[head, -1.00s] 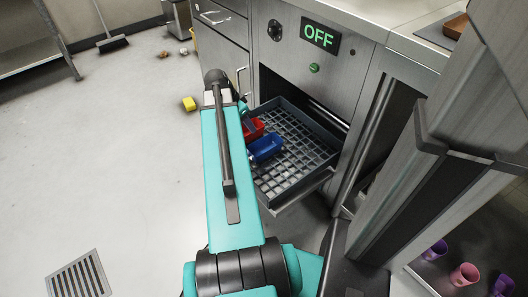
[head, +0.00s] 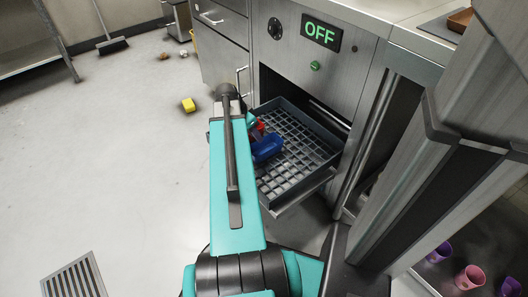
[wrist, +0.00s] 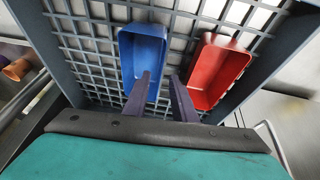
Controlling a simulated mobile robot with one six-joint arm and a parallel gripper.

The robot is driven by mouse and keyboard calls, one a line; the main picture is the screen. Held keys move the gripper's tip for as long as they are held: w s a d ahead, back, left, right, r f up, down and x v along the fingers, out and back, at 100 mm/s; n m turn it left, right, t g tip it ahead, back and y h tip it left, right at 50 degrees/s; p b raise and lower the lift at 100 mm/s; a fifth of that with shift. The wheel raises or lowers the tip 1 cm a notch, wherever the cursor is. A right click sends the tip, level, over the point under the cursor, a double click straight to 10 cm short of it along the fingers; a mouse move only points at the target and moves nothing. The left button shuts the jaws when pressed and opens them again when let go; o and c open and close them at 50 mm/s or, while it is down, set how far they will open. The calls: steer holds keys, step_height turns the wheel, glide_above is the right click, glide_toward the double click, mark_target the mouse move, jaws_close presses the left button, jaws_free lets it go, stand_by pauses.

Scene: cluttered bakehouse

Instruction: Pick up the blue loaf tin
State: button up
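The blue loaf tin (head: 267,148) lies in the pulled-out grid drawer (head: 290,185). In the wrist view the blue tin (wrist: 142,52) is left of centre, its open top facing the camera. The red tin (wrist: 216,72) lies to its right; in the head view only a bit of it (head: 260,126) shows beside my arm. My gripper (wrist: 161,76) is open and empty. Its left finger overlaps the tin's near end, and its right finger shows over the gap between the tins. I cannot tell whether either finger touches. My arm hides most of the gripper in the head view.
The drawer's raised rims surround the tins. A steel cabinet with an OFF display (head: 321,33) stands behind it. A yellow block (head: 188,105) lies on the floor to the left, with much free floor around it. Several cups, one pink (head: 469,277), stand at the lower right.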

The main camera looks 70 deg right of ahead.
mark_target(265, 149)
steer(key=shift+b+x, duration=1.5)
steer(key=shift+x, duration=1.15)
steer(key=shift+d, duration=0.1)
steer(key=shift+r, duration=0.1)
jaws_close()
